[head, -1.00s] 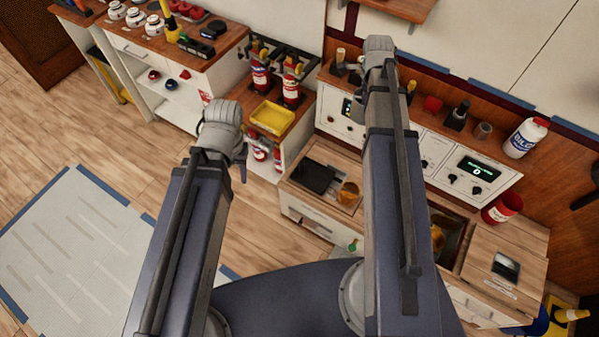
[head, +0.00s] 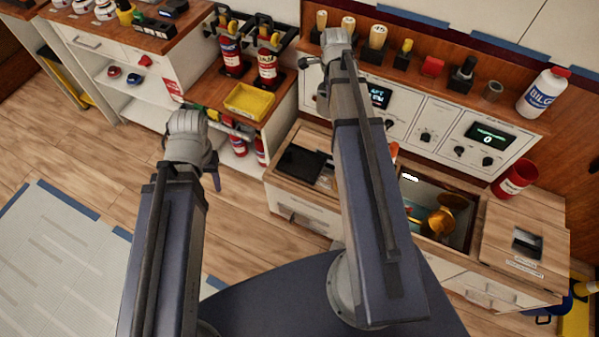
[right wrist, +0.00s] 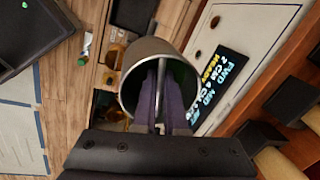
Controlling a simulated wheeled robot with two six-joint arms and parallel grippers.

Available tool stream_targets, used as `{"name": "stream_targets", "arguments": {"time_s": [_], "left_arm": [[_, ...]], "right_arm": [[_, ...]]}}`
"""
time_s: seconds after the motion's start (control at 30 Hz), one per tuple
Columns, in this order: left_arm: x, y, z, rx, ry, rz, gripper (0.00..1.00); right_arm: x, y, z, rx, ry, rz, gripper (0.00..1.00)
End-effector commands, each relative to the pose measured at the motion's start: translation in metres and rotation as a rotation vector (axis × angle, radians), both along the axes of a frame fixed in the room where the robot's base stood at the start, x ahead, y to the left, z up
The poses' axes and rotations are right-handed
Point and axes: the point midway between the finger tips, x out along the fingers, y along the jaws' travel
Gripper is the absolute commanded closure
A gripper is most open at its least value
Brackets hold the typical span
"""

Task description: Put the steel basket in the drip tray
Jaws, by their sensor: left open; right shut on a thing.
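The steel basket (right wrist: 166,47) shows in the right wrist view as a round, open metal cylinder with a thin bar across its mouth. My right gripper (right wrist: 161,80) is shut on it, with both purple fingers inside the rim. In the head view, my right arm hides the basket and that gripper's fingers. A shallow yellow tray (head: 250,100), which looks like the drip tray, lies on the wooden counter in front of two red extinguishers. It looks empty. My left gripper (head: 212,168) is open, left of and below the tray; its fingers are mostly hidden.
The control panel (head: 430,125) stands right of the tray, with several small items on its ledge. A sink-like well (head: 410,195) holds an orange-gold vessel (head: 443,218). A red cup (head: 515,178) and a white bottle (head: 543,92) stand at right.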

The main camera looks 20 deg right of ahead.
Motion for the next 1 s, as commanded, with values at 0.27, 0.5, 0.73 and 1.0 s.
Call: {"name": "stream_targets", "arguments": {"time_s": [0.27, 0.5, 0.73, 1.0], "left_arm": [[0.000, 0.000, -0.099, 0.001, 0.000, -0.002, 0.50], [0.000, 0.000, -0.171, 0.002, 0.000, -0.003, 0.50], [0.000, 0.001, -0.232, 0.003, -0.001, -0.004, 0.50], [0.000, 0.001, -0.266, 0.003, 0.000, -0.005, 0.50]], "right_arm": [[0.000, 0.000, -0.099, 0.000, 0.000, 0.000, 1.00], [0.000, 0.000, -0.171, 0.000, 0.000, 0.000, 1.00], [0.000, 0.000, -0.232, 0.000, 0.000, 0.000, 1.00], [0.000, 0.000, -0.266, 0.000, 0.000, 0.000, 1.00]]}}
